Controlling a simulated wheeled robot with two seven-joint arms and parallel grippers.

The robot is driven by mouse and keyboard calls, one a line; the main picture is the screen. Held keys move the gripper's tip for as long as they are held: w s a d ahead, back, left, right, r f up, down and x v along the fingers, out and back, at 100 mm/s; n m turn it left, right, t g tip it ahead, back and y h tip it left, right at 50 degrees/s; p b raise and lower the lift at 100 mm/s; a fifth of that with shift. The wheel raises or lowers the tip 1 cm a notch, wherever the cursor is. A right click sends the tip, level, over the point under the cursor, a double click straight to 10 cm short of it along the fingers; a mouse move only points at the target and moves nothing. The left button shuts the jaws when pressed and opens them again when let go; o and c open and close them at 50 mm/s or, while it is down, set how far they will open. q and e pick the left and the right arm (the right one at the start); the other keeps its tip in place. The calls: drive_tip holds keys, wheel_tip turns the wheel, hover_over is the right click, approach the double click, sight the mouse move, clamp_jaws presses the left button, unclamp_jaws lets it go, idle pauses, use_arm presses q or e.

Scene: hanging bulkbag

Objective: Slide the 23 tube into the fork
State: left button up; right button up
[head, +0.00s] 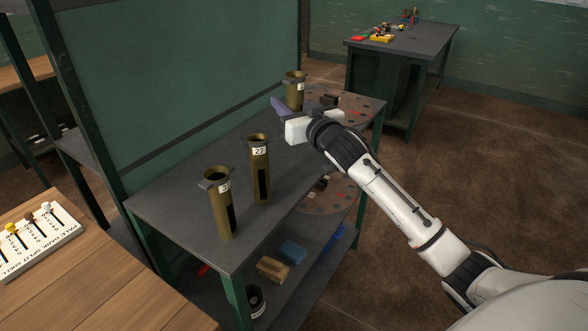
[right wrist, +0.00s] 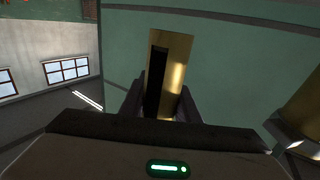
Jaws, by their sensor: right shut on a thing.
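My right gripper (head: 301,107) is at the far end of the grey bench, shut on a brass tube (head: 295,88) with a dark collar at its top and a white label that I cannot read. The right wrist view shows this tube (right wrist: 171,65) between the fingers, with a dark slot along its side. A brass tube labelled 27 (head: 260,180) stands upright mid-bench. Another brass tube (head: 224,213), its label number unclear, stands nearer. I cannot make out the fork. My left gripper is not in view.
A round disc with holes (head: 360,110) lies beyond my gripper; another (head: 325,198) is lower down. A green panel (head: 190,80) stands behind the bench (head: 175,205). The lower shelf holds a tan block (head: 273,268) and a blue block (head: 292,251). A wooden table (head: 110,280) is at left.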

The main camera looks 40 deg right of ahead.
wheel_tip(320, 180, down, 10)
drive_tip(key=shift+r, duration=0.2)
idle(0.4)
drive_tip(key=shift+f, duration=0.2)
drive_tip(key=o, duration=1.2)
